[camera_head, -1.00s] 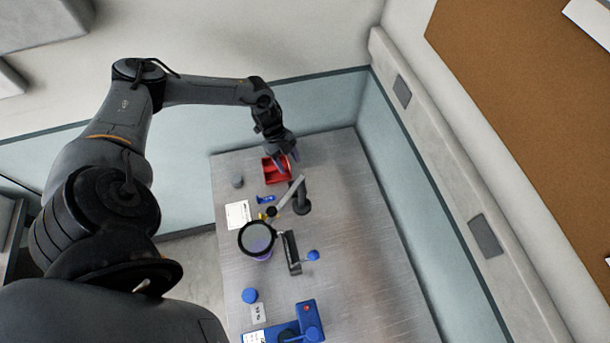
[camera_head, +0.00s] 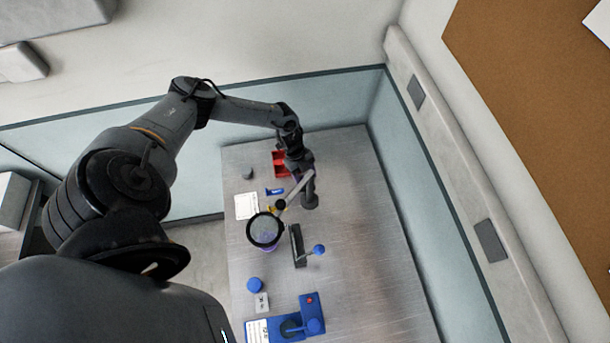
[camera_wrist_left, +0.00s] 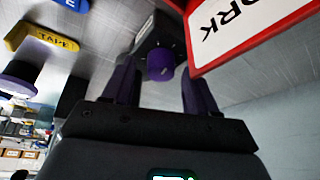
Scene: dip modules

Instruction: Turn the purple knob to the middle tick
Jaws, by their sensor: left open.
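A purple knob (camera_wrist_left: 160,66) sits on a dark grey box (camera_wrist_left: 158,30) in the left wrist view. My left gripper (camera_wrist_left: 158,84) has its two purple fingers apart, one on each side of the knob in the picture. I cannot tell whether either finger touches it. In the head view my left gripper (camera_head: 301,174) is beside the red bin, and the knob cannot be made out there. My right gripper is not in view.
The red bin (camera_head: 281,163) is close by; its "WORK" label (camera_wrist_left: 235,25) shows at the wrist view's upper right. A yellow tape item (camera_wrist_left: 48,40) lies left. A magnifier (camera_head: 265,230), a blue-knobbed lever (camera_head: 319,250) and a blue device (camera_head: 285,327) stand nearer. The table's right side is clear.

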